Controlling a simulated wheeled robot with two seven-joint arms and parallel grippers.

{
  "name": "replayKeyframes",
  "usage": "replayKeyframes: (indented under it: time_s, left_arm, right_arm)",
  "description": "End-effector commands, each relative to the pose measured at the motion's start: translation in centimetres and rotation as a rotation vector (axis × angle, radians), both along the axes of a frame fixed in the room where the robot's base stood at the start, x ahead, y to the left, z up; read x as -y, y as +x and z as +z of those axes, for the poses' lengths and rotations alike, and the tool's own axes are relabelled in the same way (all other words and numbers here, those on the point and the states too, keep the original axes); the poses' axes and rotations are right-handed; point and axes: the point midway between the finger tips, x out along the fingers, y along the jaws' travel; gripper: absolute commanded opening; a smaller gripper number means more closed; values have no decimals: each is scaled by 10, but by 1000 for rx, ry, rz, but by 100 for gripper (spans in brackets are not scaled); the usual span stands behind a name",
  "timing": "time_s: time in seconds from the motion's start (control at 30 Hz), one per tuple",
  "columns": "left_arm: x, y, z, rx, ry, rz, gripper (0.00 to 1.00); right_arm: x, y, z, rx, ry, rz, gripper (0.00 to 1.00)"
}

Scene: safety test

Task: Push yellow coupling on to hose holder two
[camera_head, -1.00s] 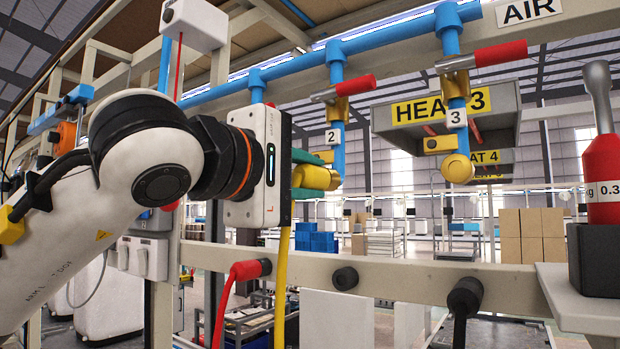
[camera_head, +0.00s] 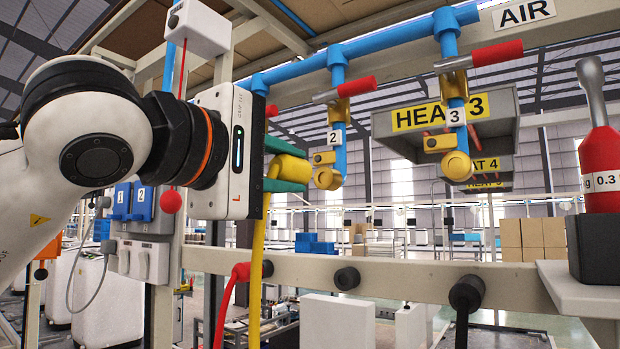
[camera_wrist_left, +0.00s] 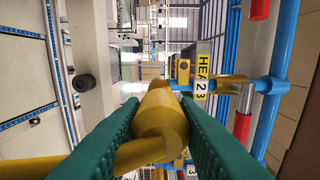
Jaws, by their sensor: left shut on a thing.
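My left gripper (camera_head: 303,170) has green fingers shut on the yellow coupling (camera_head: 288,167). The yellow hose (camera_head: 257,270) hangs down from it. In the wrist view the coupling (camera_wrist_left: 158,112) lies between the two green fingers (camera_wrist_left: 158,100). Hose holder two is the brass outlet (camera_head: 326,178) under the blue pipe with label 2 (camera_head: 334,138). In the head view it is just right of the fingertips, with a narrow visible gap to the coupling. The depth of that gap is hard to judge. My right gripper is not in view.
Outlet three (camera_head: 457,165), with label 3, hangs to the right. Red-handled valves (camera_head: 357,87) sit above both outlets. A beige beam (camera_head: 400,275) below carries a red hose end (camera_head: 241,271) and black knobs. A red tool (camera_head: 602,165) stands at the far right.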

Motion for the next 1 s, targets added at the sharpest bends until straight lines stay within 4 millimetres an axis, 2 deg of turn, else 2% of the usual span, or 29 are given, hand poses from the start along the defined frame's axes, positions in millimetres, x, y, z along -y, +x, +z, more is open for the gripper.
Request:
replayKeyframes:
  time_s: [0.4,1.0]
  left_arm:
    - [-9,-12,0,2,-1,0,0]
    - [-9,-13,0,1,-1,0,0]
  right_arm:
    - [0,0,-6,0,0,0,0]
    - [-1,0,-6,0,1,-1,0]
